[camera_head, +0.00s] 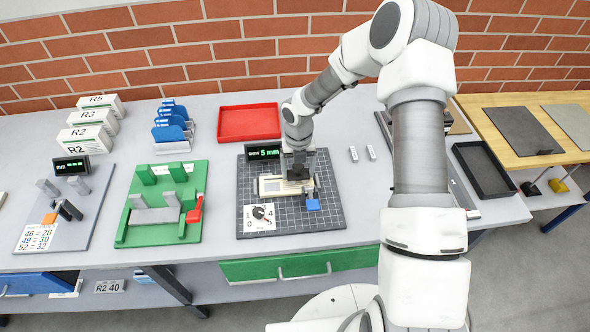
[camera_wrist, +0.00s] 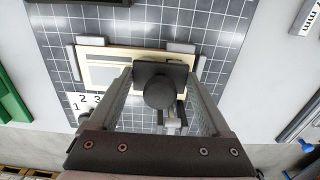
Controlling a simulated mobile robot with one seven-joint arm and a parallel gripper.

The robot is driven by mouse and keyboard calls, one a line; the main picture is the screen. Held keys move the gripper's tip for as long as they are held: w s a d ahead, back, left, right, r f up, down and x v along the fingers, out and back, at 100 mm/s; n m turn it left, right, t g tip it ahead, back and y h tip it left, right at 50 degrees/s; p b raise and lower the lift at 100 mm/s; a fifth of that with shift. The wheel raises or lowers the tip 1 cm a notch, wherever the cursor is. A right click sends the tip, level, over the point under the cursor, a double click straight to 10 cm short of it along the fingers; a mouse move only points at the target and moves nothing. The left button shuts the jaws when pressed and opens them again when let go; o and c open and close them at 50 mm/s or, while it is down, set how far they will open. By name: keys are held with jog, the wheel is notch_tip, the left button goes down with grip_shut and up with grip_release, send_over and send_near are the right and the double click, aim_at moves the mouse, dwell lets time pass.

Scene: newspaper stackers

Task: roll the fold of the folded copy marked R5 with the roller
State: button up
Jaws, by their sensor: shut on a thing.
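A cream folded copy (camera_head: 268,187) lies on the dark gridded mat (camera_head: 330,221), between small grey stops. It also shows in the wrist view (camera_wrist: 97,73), with grey printed blocks; no R5 mark can be read on it. My gripper (camera_head: 297,171) is over the right part of the copy. In the wrist view my gripper (camera_wrist: 162,80) is shut on a dark block with a round knob, which looks like the roller (camera_wrist: 160,88). The roller's underside is hidden, so I cannot tell whether it touches the copy.
A display (camera_head: 264,152) reading 5 mm stands at the mat's back edge. A green fixture (camera_head: 160,215) stands left, a red tray (camera_head: 249,122) behind. Boxes, one marked R5 (camera_head: 99,103), stand at back left.

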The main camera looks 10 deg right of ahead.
jog(key=shift+a, duration=0.1)
jog(key=shift+a, duration=0.8)
jog(key=shift+a, duration=0.1)
jog(key=shift+a+b, duration=0.35)
jog(key=shift+a, duration=1.3)
jog(key=shift+a, duration=0.15)
jog(key=shift+a, duration=0.65)
jog(key=shift+d, duration=0.15)
jog(key=shift+d+p, duration=0.7)
jog(key=shift+d, duration=1.85)
